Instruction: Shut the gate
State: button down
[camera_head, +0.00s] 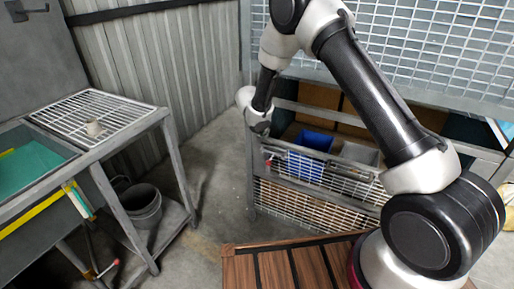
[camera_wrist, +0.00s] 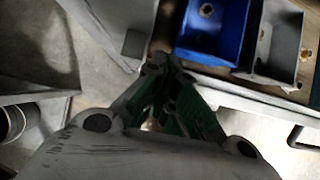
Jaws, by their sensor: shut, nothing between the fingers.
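A metal-framed wire-mesh gate panel (camera_head: 322,174) stands low across the front of the bay at the centre right in the head view. Above it is an open gap, with another large mesh panel (camera_head: 425,50) higher up; I cannot tell which of them is the moving gate. My arm reaches down to the left end of the low panel, and its wrist hides most of my gripper in the head view. In the wrist view my gripper (camera_wrist: 160,62) is shut and empty, its fingers near a grey metal edge. I cannot tell whether it touches the panel.
A blue bin (camera_head: 309,150) and a grey bin (camera_head: 360,153) sit behind the low panel; the blue bin also shows in the wrist view (camera_wrist: 213,30). A sink bench (camera_head: 165,112) with a bucket (camera_head: 140,205) stands left. Concrete floor (camera_head: 205,170) between is clear.

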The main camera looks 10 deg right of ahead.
jog(key=shift+w+d+f, duration=0.2)
jog(key=shift+w+d, duration=0.65)
jog(key=shift+w, duration=0.25)
jog(key=shift+w+d+f, duration=0.15)
jog(key=shift+w+d, duration=0.65)
jog(key=shift+w, duration=0.3)
jog(key=shift+w+r, duration=0.1)
jog(key=shift+r, duration=0.05)
jog(key=shift+r, duration=0.1)
